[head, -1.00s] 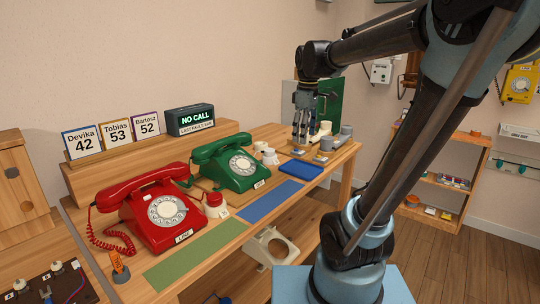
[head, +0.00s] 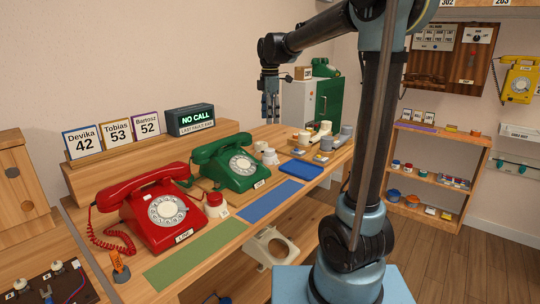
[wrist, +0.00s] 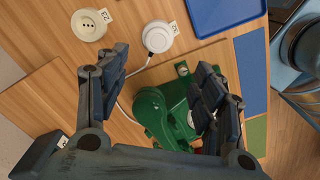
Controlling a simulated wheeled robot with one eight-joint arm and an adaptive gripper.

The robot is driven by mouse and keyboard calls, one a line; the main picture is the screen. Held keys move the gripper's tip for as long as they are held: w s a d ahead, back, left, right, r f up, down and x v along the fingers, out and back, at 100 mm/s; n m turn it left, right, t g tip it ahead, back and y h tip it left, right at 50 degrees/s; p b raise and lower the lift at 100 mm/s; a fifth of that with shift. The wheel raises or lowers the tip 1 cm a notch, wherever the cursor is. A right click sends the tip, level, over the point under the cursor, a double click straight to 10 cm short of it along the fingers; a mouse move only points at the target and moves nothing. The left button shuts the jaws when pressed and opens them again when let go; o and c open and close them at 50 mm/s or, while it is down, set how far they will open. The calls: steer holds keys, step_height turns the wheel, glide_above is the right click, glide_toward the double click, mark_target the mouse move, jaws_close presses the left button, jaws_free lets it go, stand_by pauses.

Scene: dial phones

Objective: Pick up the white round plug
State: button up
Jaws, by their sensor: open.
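The white round plug (wrist: 158,37) sits on the wooden bench beside the green dial phone (wrist: 160,112), with a pale cord running from it. It also shows in the head view (head: 269,157), just right of the green phone (head: 232,165). My gripper (wrist: 160,76) is open and empty. In the head view my gripper (head: 270,112) hangs pointing down above the bench, behind and above the plug. In the wrist view the plug lies beyond the fingertips, toward the top of the picture, with nothing touching it.
A cream round socket (wrist: 89,24) marked 23 lies left of the plug in the wrist view. A blue tray (head: 301,169), a red phone (head: 155,212) and a red round plug (head: 214,207) stand on the bench. A green-doored cabinet (head: 326,103) stands at the back.

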glide_above(270, 149)
steer(key=f, duration=0.8)
steer(key=shift+s+f, duration=0.15)
steer(key=shift+s, duration=0.15)
steer(key=shift+w+a+f, duration=0.1)
steer(key=shift+f, duration=1.25)
steer(key=shift+w+f, duration=0.1)
steer(key=shift+f, duration=1.2)
steer(key=c, duration=1)
